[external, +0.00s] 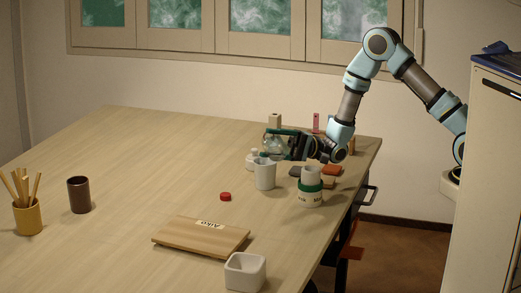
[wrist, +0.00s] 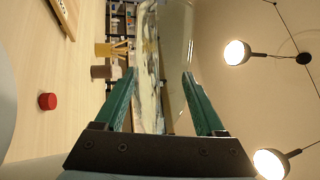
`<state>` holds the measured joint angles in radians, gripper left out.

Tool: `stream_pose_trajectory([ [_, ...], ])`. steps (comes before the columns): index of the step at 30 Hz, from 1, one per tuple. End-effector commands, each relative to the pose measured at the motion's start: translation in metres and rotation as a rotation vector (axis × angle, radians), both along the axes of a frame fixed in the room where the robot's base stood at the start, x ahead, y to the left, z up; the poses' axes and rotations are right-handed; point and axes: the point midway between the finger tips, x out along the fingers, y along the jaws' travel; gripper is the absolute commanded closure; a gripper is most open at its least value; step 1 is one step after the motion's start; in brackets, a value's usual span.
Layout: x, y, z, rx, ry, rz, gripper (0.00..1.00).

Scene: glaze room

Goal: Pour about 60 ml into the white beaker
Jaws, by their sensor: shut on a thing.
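The white beaker (external: 264,176) stands upright on the table. My gripper (external: 272,142) is level just above and behind its rim, with green fingers shut on a clear container. In the wrist view the clear container (wrist: 160,50) lies between the two green fingers of my gripper (wrist: 160,80), and the room shows through it. Its contents and fill level cannot be made out. A whitish clear shape (external: 251,160) shows just left of the beaker; I cannot tell whether it is part of the held container. No stream of liquid is visible.
A red cap (external: 225,197) lies left of the beaker; a white jar with a green band (external: 311,190) stands right. A wooden board (external: 201,235), white square pot (external: 245,272), brown cup (external: 78,195) and yellow pot (external: 28,218) stand further off.

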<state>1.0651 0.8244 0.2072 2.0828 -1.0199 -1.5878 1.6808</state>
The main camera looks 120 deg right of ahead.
Motion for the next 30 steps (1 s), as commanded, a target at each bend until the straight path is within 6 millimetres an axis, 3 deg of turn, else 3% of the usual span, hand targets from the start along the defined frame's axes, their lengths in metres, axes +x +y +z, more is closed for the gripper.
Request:
stream_pose_trajectory([
  [30,0.003,0.011,0.0,0.032,-0.01,0.001,0.97],
])
